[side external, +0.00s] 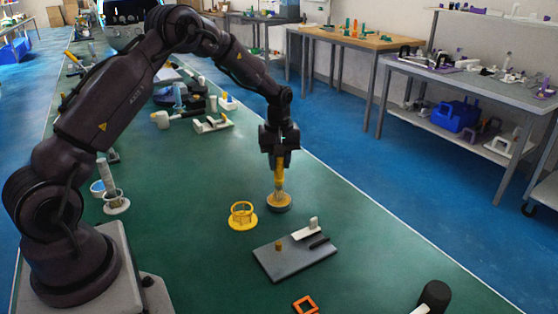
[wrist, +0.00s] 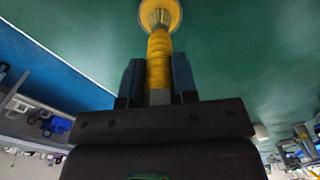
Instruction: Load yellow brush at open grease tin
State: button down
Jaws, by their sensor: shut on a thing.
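The yellow brush (side external: 279,172) hangs upright, handle up and bristles down, in my gripper (side external: 279,157). My gripper is shut on its handle. The open grease tin (side external: 279,206) is a low, round, dark tin with a tan-yellow top, standing on the green surface directly under the brush. The bristle end is at the tin's top; I cannot tell how deep it reaches. In the wrist view the brush (wrist: 159,62) lies between the two fingers (wrist: 157,82), and its pale bristles meet the yellow face of the tin (wrist: 173,8) at the top edge.
A yellow ring holder (side external: 242,218) stands empty just left of the tin. A grey board (side external: 290,263) with small parts lies in front, and an orange square frame (side external: 305,305) nearer still. A white holder (side external: 117,206) with a grey upright piece stands at the left. Green surface right of the tin is clear.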

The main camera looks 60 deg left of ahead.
jog(key=shift+f, duration=0.65)
dwell(1.1)
jog(key=shift+r, duration=3.6)
